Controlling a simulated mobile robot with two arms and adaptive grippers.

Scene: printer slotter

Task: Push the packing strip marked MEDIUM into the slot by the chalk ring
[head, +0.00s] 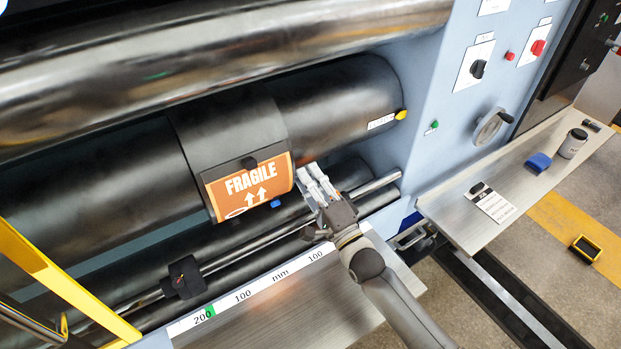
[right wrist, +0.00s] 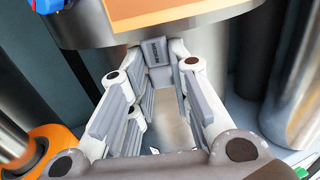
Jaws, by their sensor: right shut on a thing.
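My right gripper (head: 318,180) reaches in from the lower right, at the right edge of the orange FRAGILE plate (head: 247,187) on the dark cylinder. In the right wrist view its fingers (right wrist: 158,75) are closed on a small grey block (right wrist: 155,52) with dark lettering too small to read surely; it is probably the packing strip. The block is at the fingertips, close below the metal edge under the orange plate, and I cannot tell whether it touches. The slot and the chalk ring cannot be made out. My left gripper is not in view.
A rod with a black clamp (head: 182,277) runs below the cylinder, above a millimetre scale (head: 250,291). A yellow rail (head: 60,285) stands at the left. A side shelf (head: 480,215) at the right holds a card, a blue item (head: 538,162) and a jar (head: 572,143).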

